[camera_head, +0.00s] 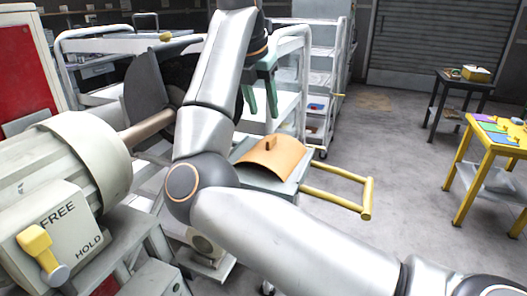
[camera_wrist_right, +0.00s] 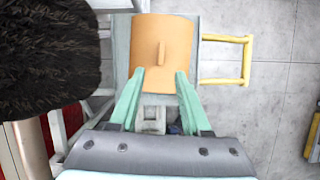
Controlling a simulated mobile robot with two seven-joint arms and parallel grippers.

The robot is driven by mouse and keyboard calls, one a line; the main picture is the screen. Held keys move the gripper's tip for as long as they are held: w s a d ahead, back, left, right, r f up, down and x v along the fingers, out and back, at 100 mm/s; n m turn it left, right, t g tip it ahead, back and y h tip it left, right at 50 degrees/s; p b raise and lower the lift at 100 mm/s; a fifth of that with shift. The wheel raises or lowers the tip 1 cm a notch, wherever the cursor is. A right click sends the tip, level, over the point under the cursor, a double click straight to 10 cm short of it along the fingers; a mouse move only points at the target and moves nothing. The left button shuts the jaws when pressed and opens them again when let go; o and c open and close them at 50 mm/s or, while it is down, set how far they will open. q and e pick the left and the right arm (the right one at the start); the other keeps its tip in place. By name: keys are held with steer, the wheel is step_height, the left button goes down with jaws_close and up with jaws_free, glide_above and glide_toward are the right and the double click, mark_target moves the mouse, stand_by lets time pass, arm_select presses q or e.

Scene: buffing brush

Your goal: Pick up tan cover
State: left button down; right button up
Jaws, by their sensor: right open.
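The tan cover (camera_head: 272,157) is a curved orange-tan shell with a small upright tab on top. It lies on a grey cart top (camera_head: 262,181) in the head view. In the right wrist view the tan cover (camera_wrist_right: 161,50) lies ahead of the fingertips, its tab near the middle. My right gripper (camera_head: 262,113) has green fingers, points down and hangs above the cover. My left gripper is not in view.
A large dark brush (camera_wrist_right: 45,50) stands close left of the gripper. The machine (camera_head: 70,165) with a yellow FREE/HOLD lever fills the left. A yellow handle (camera_head: 345,190) sticks out from the cart. A yellow table (camera_head: 490,140) stands far right, with open floor between.

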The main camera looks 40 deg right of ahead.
mark_target(271, 138)
steer(key=x, duration=0.9)
steer(key=shift+d+f, duration=0.25)
steer(key=shift+f, duration=0.05)
jaws_close()
stand_by(0.3)
